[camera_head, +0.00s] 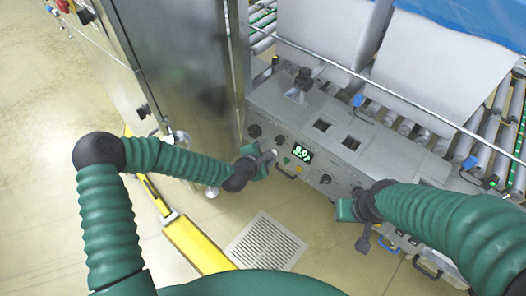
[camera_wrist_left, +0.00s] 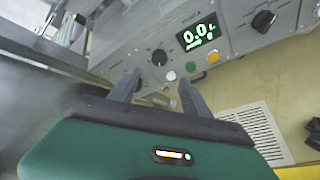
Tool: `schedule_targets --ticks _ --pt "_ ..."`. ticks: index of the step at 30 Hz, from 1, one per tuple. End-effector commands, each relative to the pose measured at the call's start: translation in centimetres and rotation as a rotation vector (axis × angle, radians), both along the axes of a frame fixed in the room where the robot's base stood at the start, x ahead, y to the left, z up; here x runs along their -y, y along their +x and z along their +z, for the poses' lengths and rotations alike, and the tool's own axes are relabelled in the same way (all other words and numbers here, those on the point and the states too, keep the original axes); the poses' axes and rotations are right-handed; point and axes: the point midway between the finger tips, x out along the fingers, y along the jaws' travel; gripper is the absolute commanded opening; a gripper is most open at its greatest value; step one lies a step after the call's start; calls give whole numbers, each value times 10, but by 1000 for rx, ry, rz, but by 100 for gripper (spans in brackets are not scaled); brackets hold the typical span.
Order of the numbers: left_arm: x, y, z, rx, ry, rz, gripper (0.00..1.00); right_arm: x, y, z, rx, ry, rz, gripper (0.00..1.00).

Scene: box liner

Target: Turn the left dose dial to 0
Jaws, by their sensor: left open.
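A grey control panel (camera_head: 320,140) carries black dials and a lit display (camera_head: 299,153). In the left wrist view the display (camera_wrist_left: 198,36) reads about 0.0 in green. A black dial (camera_wrist_left: 159,57) sits left of the display, and another black dial (camera_wrist_left: 264,20) sits right of it. No contact is visible. My right gripper (camera_head: 366,238) is by the panel's right part; its jaws are unclear.
White (camera_wrist_left: 171,76), green (camera_wrist_left: 191,66) and yellow (camera_wrist_left: 213,56) buttons lie close to my left gripper's right finger. A metal cabinet (camera_head: 180,60) stands left of the panel. A roller conveyor (camera_head: 400,125) runs behind it. A floor grate (camera_head: 266,242) lies below.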

Motion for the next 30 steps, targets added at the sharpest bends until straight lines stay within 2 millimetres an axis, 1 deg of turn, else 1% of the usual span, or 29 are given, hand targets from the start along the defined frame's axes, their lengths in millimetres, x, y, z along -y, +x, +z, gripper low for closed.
schedule_targets --ticks 1,3,7,10,23,26,28,29,30 --pt "-4 -9 11 1 0 0 56 0 0 6 0 0 0 36" --pt "-8 -20 18 0 0 0 56 0 0 8 0 0 0 36" --pt "-12 -32 26 0 1 1 56 0 0 11 0 0 0 36" --pt "-13 -36 27 -1 0 0 56 0 0 11 0 0 0 36" --pt "-12 -37 26 1 17 -18 56 0 0 10 0 0 0 36" --pt "-8 -53 20 4 149 -165 56 0 0 11 0 0 0 36" --pt "-12 -76 12 2 337 -366 56 0 0 11 0 0 0 36" --pt "-18 -88 9 -3 434 -468 56 0 0 11 0 0 0 36" --pt "-29 -104 7 -12 564 -607 56 0 0 10 0 0 0 36"
